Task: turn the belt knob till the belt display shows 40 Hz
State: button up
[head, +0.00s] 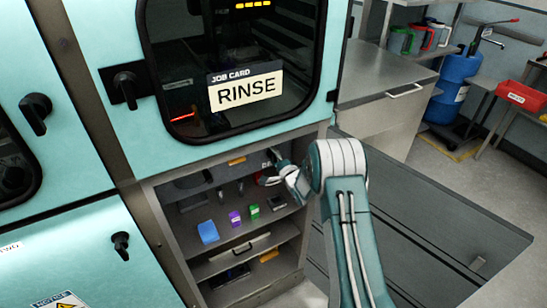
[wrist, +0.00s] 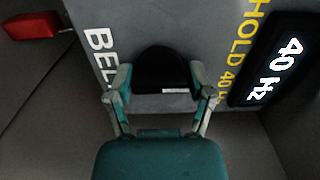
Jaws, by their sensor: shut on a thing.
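The belt knob (wrist: 160,70) is a black round knob with a white mark, on a grey panel lettered "BEL..." in the wrist view. My gripper (wrist: 160,82) is shut on it, one finger on each side. The belt display (wrist: 272,62) is black and reads "40 Hz" in white, to the right of the knob. Yellow lettering beside it reads "HOLD 40", partly cut off. In the head view my gripper (head: 278,172) reaches into the open lower cabinet, and the knob is too small or hidden there.
A red block (wrist: 32,25) shows at the wrist view's upper left.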

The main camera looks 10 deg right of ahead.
jog(key=shift+d+f, duration=0.2)
jog(key=o, duration=1.1)
jog(key=shift+r, duration=0.1)
jog(key=v, duration=1.2)
